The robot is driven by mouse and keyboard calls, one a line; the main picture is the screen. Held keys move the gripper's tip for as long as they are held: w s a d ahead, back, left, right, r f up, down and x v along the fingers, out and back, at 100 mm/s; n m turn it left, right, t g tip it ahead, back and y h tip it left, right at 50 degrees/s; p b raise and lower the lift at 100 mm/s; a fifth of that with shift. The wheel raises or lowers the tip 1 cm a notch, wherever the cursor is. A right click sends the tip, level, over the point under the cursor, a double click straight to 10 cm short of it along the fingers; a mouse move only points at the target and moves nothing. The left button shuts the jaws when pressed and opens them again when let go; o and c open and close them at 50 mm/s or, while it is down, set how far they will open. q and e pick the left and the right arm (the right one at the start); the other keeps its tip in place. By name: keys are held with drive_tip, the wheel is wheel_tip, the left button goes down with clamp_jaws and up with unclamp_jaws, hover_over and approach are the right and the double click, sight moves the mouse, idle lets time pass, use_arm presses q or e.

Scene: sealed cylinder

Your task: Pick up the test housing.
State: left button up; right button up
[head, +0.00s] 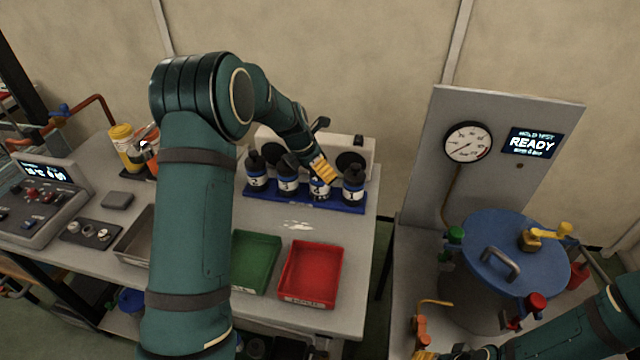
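No part in the head view is labelled as the test housing, and I cannot tell which one it is. A grey vessel with a blue lid (512,245) stands on the right bench, with a handle and coloured valves on top. Dark bottles with numbered white labels stand on a blue rack (300,201), among them bottle 4 (319,189) and bottle 1 (353,186). My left gripper (324,168) is over bottle 4 and hides its top; its grip is unclear. My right gripper (432,355) is at the bottom edge, partly cut off.
A red tray (311,272) and a green tray (257,262) lie in front of the rack. A gauge (467,143) and a READY display (532,143) are on the panel behind the vessel. A control box (40,205) stands far left. A gap separates the benches.

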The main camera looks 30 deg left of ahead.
sight(320, 192)
use_arm(q)
drive_tip(key=x, duration=0.3)
drive_tip(key=shift+w+f+b, duration=0.15)
drive_tip(key=shift+f+b, duration=0.1)
drive_tip(key=shift+b, duration=0.1)
drive_tip(key=shift+r, duration=0.1)
drive_tip(key=c, duration=1.4)
